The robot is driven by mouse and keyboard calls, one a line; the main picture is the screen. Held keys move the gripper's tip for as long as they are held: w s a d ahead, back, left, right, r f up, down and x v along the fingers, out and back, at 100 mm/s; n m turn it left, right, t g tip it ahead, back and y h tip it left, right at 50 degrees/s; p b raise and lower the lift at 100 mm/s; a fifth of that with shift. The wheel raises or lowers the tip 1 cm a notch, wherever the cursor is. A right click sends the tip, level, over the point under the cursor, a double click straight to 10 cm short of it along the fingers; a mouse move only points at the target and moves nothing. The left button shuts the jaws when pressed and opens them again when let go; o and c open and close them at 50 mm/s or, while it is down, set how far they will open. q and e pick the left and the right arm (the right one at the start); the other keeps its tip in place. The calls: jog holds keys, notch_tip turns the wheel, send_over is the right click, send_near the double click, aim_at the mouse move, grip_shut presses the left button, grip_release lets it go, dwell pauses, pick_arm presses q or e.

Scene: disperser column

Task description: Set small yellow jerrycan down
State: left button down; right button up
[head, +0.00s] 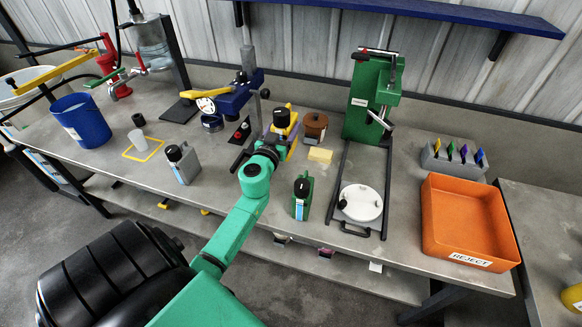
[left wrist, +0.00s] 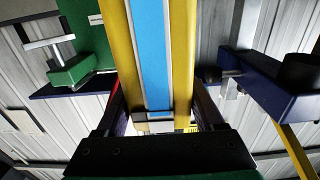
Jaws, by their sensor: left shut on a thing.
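The small yellow jerrycan (head: 292,131), with a black cap, is near the middle of the bench in the head view. My left gripper (head: 268,150) reaches it from the front and is shut on it. In the left wrist view the yellow jerrycan (left wrist: 182,60) stands between the two dark fingers of the gripper (left wrist: 160,118), with its blue label strip facing the camera. My arm and gripper hide its lower part, so I cannot tell whether its base touches the bench. My right gripper is not in view.
A green jerrycan (head: 301,198) and a grey jerrycan (head: 184,165) stand nearer the front edge. A green press (head: 372,105), white lid (head: 366,211) and orange reject bin (head: 466,246) stand further right.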

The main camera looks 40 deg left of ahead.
pick_arm(q)
jog(key=f+b, duration=0.2)
jog(key=f, duration=0.1)
jog(key=s+f+b, duration=0.1)
jog(key=f+b, duration=0.4)
jog(key=f, duration=0.1)
jog(key=shift+s+d+f+b, duration=0.15)
jog(key=shift+d+b, duration=0.1)
jog(key=shift+b, duration=0.1)
jog(key=f+b, duration=0.3)
jog(key=f, duration=0.1)
jog(key=f+b, duration=0.3)
jog(key=shift+w+f, duration=0.2)
jog(key=shift+f, duration=0.2)
jog(key=shift+c, duration=1.4)
grip_release()
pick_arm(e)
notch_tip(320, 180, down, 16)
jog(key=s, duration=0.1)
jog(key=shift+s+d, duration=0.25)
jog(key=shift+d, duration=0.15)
